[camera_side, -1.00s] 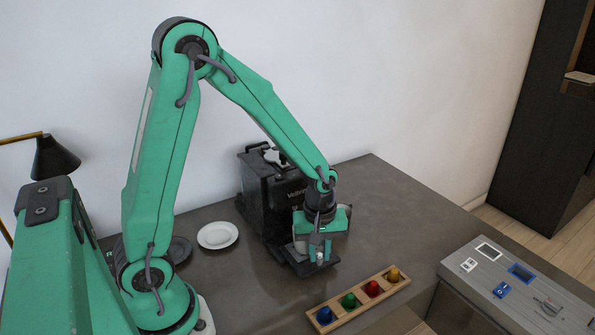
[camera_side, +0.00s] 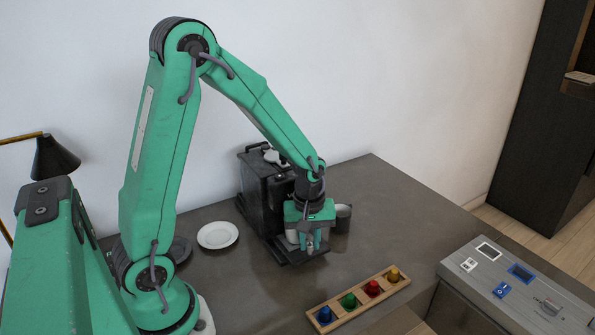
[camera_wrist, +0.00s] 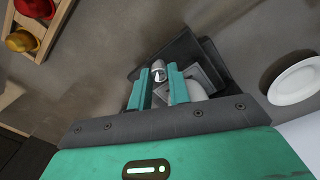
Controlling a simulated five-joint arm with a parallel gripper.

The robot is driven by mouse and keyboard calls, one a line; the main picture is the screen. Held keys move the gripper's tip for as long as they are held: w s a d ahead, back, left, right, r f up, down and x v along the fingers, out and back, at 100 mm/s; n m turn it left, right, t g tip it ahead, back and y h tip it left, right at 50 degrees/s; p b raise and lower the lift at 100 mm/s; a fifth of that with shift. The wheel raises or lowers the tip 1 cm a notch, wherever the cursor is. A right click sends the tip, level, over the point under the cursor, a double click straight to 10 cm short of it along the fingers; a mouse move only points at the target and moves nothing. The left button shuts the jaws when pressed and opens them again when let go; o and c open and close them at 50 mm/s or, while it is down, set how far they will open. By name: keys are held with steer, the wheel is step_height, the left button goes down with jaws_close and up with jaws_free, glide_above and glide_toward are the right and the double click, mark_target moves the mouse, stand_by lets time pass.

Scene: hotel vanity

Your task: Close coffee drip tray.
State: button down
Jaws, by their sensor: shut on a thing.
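The black coffee machine (camera_side: 262,192) stands on the counter near the wall. Its dark drip tray (camera_side: 290,258) sticks out a little at the front base; in the wrist view its dark edge (camera_wrist: 182,48) shows beyond my fingers. A small silver knob (camera_wrist: 158,70) is at the tray's front, between my fingertips. My gripper (camera_side: 309,244) points down over the tray's front, and its two green fingers (camera_wrist: 160,82) are shut on the knob. My gripper hides much of the machine's front and part of the tray.
A grey cup (camera_side: 343,217) stands just right of my gripper. A white plate (camera_side: 218,235) lies left of the machine. A wooden rack (camera_side: 358,299) with several coloured pieces is at the counter's front. Bare counter (camera_side: 385,215) lies to the right.

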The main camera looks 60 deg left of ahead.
steer(key=c, duration=1.3)
jaws_free()
steer(key=shift+a, duration=0.2)
steer(key=shift+r, duration=0.15)
steer(key=shift+s+r, duration=0.1)
steer(key=shift+r, duration=3.6)
steer(key=shift+s+r, duration=0.1)
steer(key=shift+r, duration=0.1)
steer(key=s+d+r+m+t, duration=0.1)
steer(key=s+r+m, duration=0.3)
steer(key=s+d+r+m+t, duration=0.2)
steer(key=s+r+m, duration=0.2)
steer(key=s+d+r+m+t, duration=0.1)
steer(key=s+r+m+t, duration=0.1)
steer(key=s+r+m, duration=0.2)
steer(key=shift+s+d+r+m, duration=0.1)
steer(key=shift+d+m, duration=0.05)
steer(key=shift+m, duration=0.15)
